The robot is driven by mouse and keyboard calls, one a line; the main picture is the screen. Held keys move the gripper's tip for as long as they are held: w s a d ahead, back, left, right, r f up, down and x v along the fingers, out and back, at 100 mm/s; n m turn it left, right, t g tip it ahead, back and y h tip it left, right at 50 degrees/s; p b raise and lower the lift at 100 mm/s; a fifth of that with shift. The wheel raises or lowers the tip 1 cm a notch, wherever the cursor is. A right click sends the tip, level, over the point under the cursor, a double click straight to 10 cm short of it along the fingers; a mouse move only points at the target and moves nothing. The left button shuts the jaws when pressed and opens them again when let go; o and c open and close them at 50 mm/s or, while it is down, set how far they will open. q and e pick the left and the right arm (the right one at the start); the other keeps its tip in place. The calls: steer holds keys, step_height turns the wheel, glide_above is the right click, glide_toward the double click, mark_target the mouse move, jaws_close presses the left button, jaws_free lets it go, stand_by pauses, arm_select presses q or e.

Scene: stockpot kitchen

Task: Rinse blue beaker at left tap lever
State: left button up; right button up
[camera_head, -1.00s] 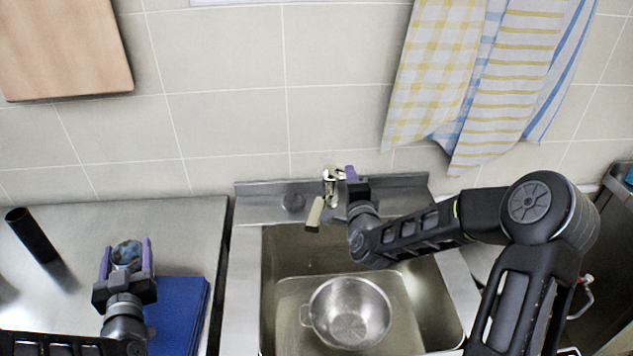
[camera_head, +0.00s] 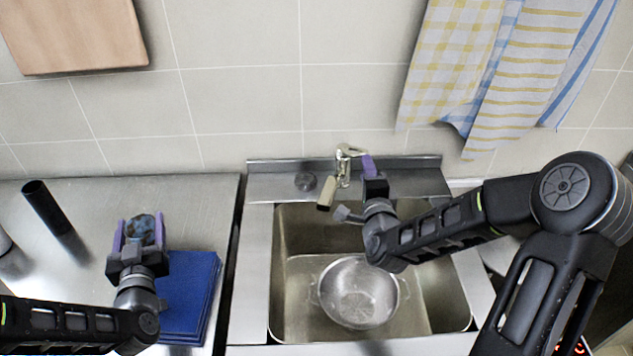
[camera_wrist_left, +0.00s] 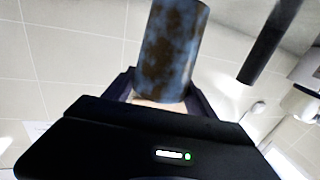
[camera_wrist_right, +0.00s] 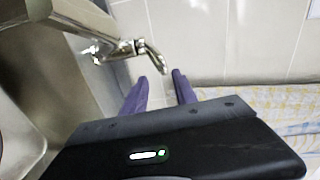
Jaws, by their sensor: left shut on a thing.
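The blue beaker (camera_head: 141,229), mottled blue and brown, is held between the purple fingers of my left gripper (camera_head: 138,226), above the left counter. In the left wrist view the beaker (camera_wrist_left: 172,50) stands up from between the fingers; its inside is hidden. The tap (camera_head: 346,160) is at the back of the sink. My right gripper (camera_head: 368,163) is just right of the tap. In the right wrist view its fingers (camera_wrist_right: 160,76) are apart with nothing between them, and the curved metal tap lever (camera_wrist_right: 151,56) is just beyond the fingertips.
Towels (camera_head: 500,70) hang at the back right. The left counter's back is clear.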

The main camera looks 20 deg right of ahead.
steer(key=v, duration=0.6)
steer(key=shift+s, duration=0.1)
